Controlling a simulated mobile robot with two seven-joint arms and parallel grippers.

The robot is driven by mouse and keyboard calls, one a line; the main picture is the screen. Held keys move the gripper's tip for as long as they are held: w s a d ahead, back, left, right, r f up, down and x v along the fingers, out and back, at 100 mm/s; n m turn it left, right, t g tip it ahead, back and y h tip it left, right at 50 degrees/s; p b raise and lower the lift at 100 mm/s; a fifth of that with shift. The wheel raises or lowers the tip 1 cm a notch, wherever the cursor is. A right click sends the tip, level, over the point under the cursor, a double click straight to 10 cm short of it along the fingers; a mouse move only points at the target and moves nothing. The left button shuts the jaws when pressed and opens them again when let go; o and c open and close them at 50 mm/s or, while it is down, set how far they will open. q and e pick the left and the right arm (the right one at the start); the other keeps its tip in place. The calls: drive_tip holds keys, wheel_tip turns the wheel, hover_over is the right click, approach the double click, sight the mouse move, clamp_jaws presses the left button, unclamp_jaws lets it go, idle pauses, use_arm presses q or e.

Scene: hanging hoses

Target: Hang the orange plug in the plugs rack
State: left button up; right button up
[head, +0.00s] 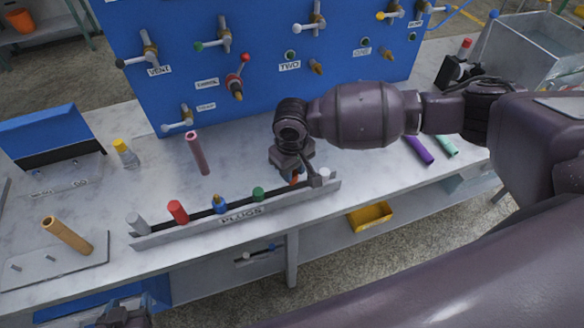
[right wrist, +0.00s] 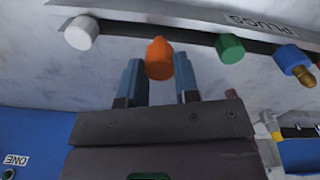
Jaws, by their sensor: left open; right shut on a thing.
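The orange plug (head: 294,177) is at the grey plugs rack (head: 240,217), between the green plug (head: 258,194) and the white plug (head: 324,175). My right gripper (head: 294,172) reaches down over the rack and is shut on the orange plug. In the right wrist view the orange plug (right wrist: 158,60) sits between the two blue-grey fingers (right wrist: 160,78), in line with the plugs beside it. Whether it is fully seated in its slot is hidden. My left gripper (head: 125,317) shows only partly at the bottom left edge, open and away from the rack.
Grey, red (head: 178,212) and blue plugs hang further left in the rack. A blue panel (head: 260,70) with valves stands behind. Purple (head: 419,150) and green tubes are at the right.

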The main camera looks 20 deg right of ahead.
use_arm(q)
drive_tip(key=shift+s+r+p, duration=0.1)
drive_tip(key=shift+r+p, duration=0.65)
drive_tip(key=shift+p, duration=0.1)
idle(0.4)
drive_tip(key=shift+f+b, duration=0.25)
drive_tip(key=shift+b, duration=0.05)
use_arm(e)
drive_tip(key=shift+f, duration=1.8)
drive_tip(key=o, duration=1)
drive_tip(key=shift+c, duration=0.2)
drive_tip(key=shift+r, duration=0.15)
wheel_tip(320, 180, up, 3)
drive_tip(key=shift+r, duration=0.2)
wheel_tip(320, 180, up, 6)
drive_tip(key=shift+r, duration=0.15)
use_arm(q)
drive_tip(key=shift+s+f, duration=0.3)
drive_tip(key=shift+f, duration=0.25)
use_arm(e)
drive_tip(key=shift+r, duration=0.4)
